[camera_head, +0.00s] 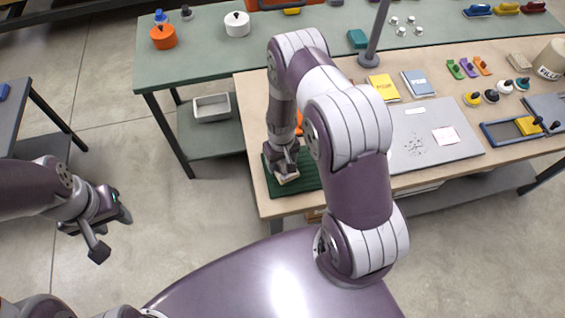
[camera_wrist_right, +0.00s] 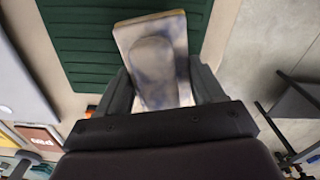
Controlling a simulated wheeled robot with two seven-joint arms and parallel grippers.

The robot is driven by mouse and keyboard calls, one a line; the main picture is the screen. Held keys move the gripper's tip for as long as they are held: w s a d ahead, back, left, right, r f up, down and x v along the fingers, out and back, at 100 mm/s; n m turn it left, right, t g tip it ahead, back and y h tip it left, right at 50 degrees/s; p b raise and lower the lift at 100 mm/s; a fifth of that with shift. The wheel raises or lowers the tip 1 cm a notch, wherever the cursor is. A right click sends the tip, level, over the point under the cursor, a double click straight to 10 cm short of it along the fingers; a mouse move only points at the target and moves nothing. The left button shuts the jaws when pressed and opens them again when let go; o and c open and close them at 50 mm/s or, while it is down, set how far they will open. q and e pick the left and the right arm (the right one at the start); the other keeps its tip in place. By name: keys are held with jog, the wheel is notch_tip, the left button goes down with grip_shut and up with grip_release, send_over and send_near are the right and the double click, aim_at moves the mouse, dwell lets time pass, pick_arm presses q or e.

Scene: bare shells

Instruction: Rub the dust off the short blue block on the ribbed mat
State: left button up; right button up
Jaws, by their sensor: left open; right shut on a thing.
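The green ribbed mat (camera_head: 309,177) lies at the near left corner of the wooden table, and it also fills the top of the right wrist view (camera_wrist_right: 80,40). My right gripper (camera_head: 284,172) points down over the mat. It is shut on a pale, cream-edged block (camera_head: 287,179) with bluish smudges, which shows between the fingers in the right wrist view (camera_wrist_right: 172,40). I cannot tell whether this is the dusty blue block or something held against it. No separate blue block shows on the mat. My left gripper (camera_head: 110,232) is open and empty above the floor.
A grey board (camera_head: 450,145) with dark specks and a white card lies right of my right arm. A yellow book (camera_head: 384,88), a blue book (camera_head: 418,83) and a grey post (camera_head: 374,40) stand behind. A blue-rimmed tray (camera_head: 500,132) is further right. Floor lies left of the table.

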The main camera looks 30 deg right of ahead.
jog(key=r, duration=0.1)
jog(key=r+p, duration=0.1)
jog(key=shift+s+d+r+p, duration=0.2)
jog(key=shift+d+r+p, duration=0.1)
jog(key=shift+d+r, duration=0.1)
jog(key=shift+w+a+r+p, duration=0.15)
jog(key=shift+r+p, duration=0.2)
jog(key=shift+r, duration=0.2)
jog(key=shift+a+r+p, duration=0.15)
jog(key=shift+r+p, duration=0.2)
jog(key=shift+r, duration=0.35)
jog(key=shift+d, duration=0.2)
pick_arm(q)
jog(key=r, duration=0.1)
jog(key=s+r, duration=0.1)
jog(key=d+r, duration=0.1)
jog(key=shift+s+r, duration=0.2)
jog(key=shift+r, duration=0.2)
jog(key=shift+w+a, duration=0.15)
pick_arm(e)
jog(key=shift+a, duration=0.15)
pick_arm(q)
jog(key=shift+f, duration=0.15)
